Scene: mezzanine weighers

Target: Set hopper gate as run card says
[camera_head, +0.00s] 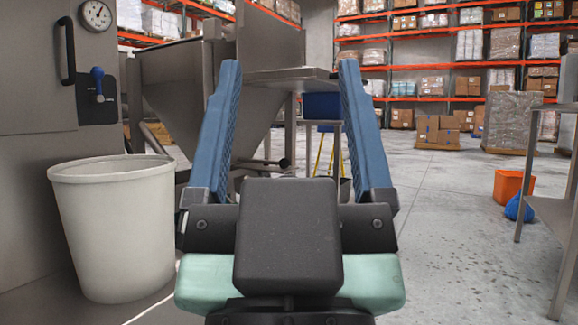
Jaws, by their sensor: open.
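My gripper (289,72) is open and empty, its two blue ribbed fingers standing wide apart in the middle of the view. A grey metal hopper (180,82) with sloping sides stands behind the left finger, which hides part of it. At the left, a grey cabinet (30,150) carries a small lever with a blue knob (97,73) on a black plate (108,107). The knob is at the upper end of the lever; the marks beside it are too small to read. I cannot tell whether this lever works the hopper gate. I see no run card.
A round gauge (96,15) and black handle (66,50) are on the cabinet. A pale bin (115,225) stands before it. A metal table (555,215) is at right, near an orange bin (511,186). Racks with boxes (440,132) stand behind.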

